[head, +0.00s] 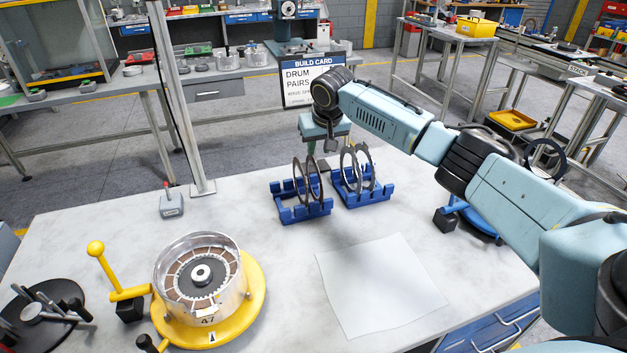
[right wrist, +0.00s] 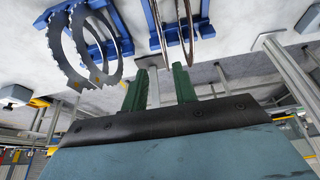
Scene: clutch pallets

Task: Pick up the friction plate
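Two blue racks stand on the pale bench. The left rack (head: 302,212) holds thin upright rings (head: 308,180), seen nearly edge-on with brownish edges in the right wrist view (right wrist: 183,25). The right rack (head: 365,198) holds upright grey rings (head: 350,167); their toothed outer edges show in the right wrist view (right wrist: 95,45). I cannot tell for certain which ring is the friction plate. My right gripper (head: 321,147) points down just behind and above the racks. Its green fingers (right wrist: 160,75) are apart with nothing between them. My left gripper is not in view.
A metal drum (head: 235,285) with a brown-segmented ring inside sits on a yellow round base with a lever (head: 110,268). A white sheet (head: 380,285) lies flat at front right. A grey post (head: 180,100) and a small switch box (head: 171,205) stand left of the racks.

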